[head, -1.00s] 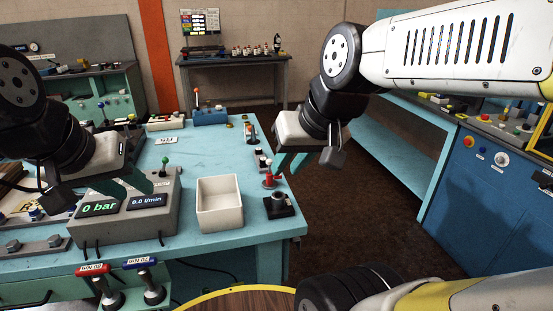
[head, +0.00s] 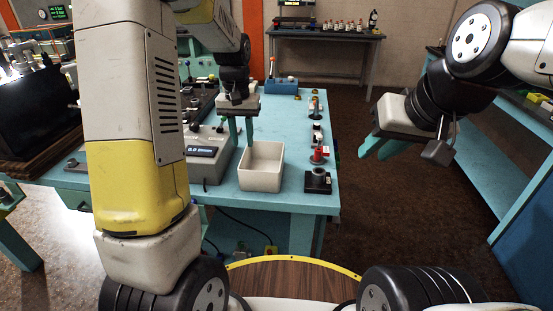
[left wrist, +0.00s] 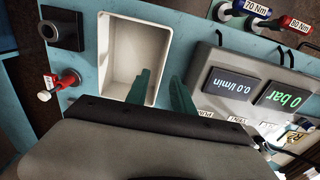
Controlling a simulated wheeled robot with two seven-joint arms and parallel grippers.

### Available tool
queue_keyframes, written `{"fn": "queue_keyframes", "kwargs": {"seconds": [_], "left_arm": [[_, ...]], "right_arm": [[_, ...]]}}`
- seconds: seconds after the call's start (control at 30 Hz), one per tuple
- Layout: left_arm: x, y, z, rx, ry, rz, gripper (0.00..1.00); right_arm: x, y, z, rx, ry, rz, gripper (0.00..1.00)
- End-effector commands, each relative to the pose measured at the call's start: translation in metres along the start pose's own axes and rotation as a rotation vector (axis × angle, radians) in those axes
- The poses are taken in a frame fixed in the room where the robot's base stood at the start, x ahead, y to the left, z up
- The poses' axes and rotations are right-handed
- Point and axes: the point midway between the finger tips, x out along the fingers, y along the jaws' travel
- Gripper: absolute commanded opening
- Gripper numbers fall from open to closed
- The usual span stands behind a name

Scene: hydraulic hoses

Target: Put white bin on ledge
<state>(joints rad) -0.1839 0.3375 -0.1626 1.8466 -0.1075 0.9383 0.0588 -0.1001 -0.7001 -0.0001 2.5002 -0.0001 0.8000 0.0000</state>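The white bin (head: 258,183), an empty open-topped box, stands upright on the blue table near its front edge. It also shows in the left wrist view (left wrist: 106,60). My left gripper (head: 241,132) is above the bin's left rear side, fingers pointing down. In the left wrist view the open fingers (left wrist: 160,92) are apart, one over the bin's inside and one outside its wall; I cannot tell whether they touch. My right gripper (head: 381,148) is open and empty in the air, right of the table. I cannot tell which surface is the ledge.
A black block (head: 318,182) and a red-topped fitting (head: 318,155) stand close right of the bin. A grey gauge box (head: 207,160) is close on its left. A blue bench (head: 480,170) stands at right, with dark floor between. A table (head: 325,35) is at the back.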

Motion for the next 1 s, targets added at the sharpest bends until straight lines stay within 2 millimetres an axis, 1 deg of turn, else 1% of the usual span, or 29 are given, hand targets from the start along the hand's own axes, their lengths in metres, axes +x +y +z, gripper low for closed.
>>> {"fn": "queue_keyframes", "kwargs": {"seconds": [0.03, 0.17, 0.47, 0.63, 0.7, 0.8, 1.0], "left_arm": [[0.009, -0.001, -0.005, 0.001, -0.015, -0.009, 0.29], [0.02, -0.002, -0.01, 0.001, -0.031, -0.02, 0.29], [0.052, -0.005, -0.009, 0.001, -0.035, -0.02, 0.29], [0.078, -0.011, -0.008, 0.001, -0.035, -0.02, 0.29], [0.087, -0.01, -0.008, 0.002, -0.034, -0.02, 0.29], [0.095, -0.01, -0.008, 0.002, -0.033, -0.02, 0.29], [0.096, -0.01, -0.008, 0.002, -0.03, -0.02, 0.29]], "right_arm": [[0.0, 0.0, 0.0, 0.0, 0.0, 0.0, 0.25], [0.0, 0.0, 0.0, 0.0, 0.0, 0.0, 0.25], [0.0, 0.0, 0.0, 0.0, 0.0, 0.0, 0.25], [0.0, 0.0, 0.0, 0.0, 0.0, 0.0, 0.25], [0.0, 0.0, 0.0, 0.0, 0.0, 0.0, 0.25], [0.0, 0.0, 0.0, 0.0, 0.0, 0.0, 0.25], [0.0, 0.0, 0.0, 0.0, 0.0, 0.0, 0.25]]}}
